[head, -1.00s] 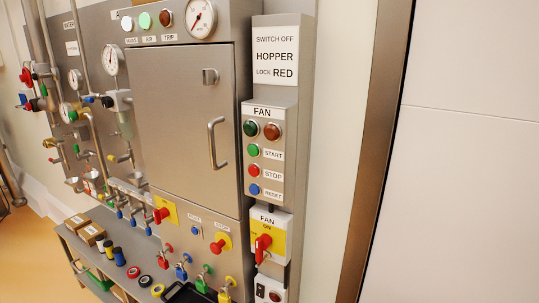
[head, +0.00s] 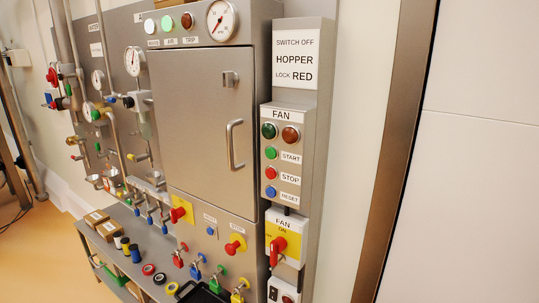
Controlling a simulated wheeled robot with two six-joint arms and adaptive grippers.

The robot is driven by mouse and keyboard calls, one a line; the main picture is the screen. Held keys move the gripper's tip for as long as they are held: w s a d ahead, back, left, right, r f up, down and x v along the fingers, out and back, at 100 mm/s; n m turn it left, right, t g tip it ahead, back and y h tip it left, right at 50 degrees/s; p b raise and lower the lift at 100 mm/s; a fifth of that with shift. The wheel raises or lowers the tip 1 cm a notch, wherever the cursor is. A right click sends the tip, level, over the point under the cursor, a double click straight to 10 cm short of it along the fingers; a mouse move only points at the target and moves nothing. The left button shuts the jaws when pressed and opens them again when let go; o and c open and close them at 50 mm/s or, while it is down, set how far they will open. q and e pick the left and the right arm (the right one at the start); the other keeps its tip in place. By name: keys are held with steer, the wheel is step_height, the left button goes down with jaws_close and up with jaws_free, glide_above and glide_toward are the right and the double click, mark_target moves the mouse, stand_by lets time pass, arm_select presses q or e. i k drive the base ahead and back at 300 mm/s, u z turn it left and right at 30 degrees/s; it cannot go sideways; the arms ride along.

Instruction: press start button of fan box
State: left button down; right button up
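The fan box (head: 286,157) is a grey panel labelled FAN, mounted on the column right of the steel cabinet in the head view. Its green start button (head: 270,153) sits beside the START label. Below it are the red stop button (head: 271,173) and the blue reset button (head: 270,191). A dark green lamp (head: 269,130) and a dark red-brown lamp (head: 290,136) are above; neither looks brightly lit. Neither of my grippers is in view.
Below is the yellow FAN switch (head: 284,241) with a red handle. The steel cabinet door (head: 203,130) is closed. A bench (head: 112,248) with boxes, rolls and padlocks stands low at left. A brown post (head: 397,150) rises at right. Nothing blocks the fan box's front.

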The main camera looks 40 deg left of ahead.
mark_target(271, 153)
steer(key=z, duration=2.05)
steer(key=k, duration=0.65)
steer(key=u, duration=1.45)
